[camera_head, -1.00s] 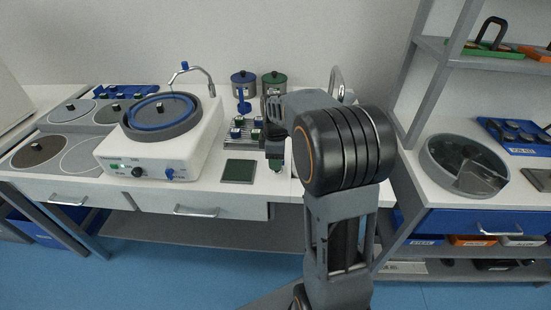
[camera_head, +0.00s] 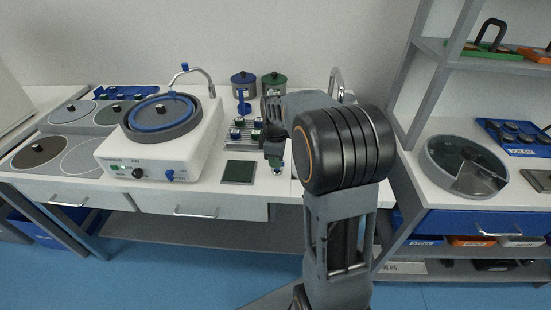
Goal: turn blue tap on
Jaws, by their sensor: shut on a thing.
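A white polishing machine (camera_head: 150,160) with a round blue-rimmed disc stands on the left bench. A blue knob (camera_head: 169,175) sits on its front face, beside a black knob (camera_head: 137,172). A curved metal spout (camera_head: 203,73) with a blue tip (camera_head: 185,67) rises behind the disc. My gripper (camera_head: 276,163) is low over the bench, right of the green square pad and well apart from the blue knob and the spout. It is shut on a small light piece (camera_head: 278,170), mostly hidden by the jaws, so I cannot tell its exact shape.
A dark green pad (camera_head: 239,172) lies between the machine and my gripper. A rack (camera_head: 240,137) with several small samples stands behind it. A blue pot (camera_head: 243,84) and a green pot (camera_head: 274,85) stand at the back wall. A grey shelf post (camera_head: 436,85) rises at right.

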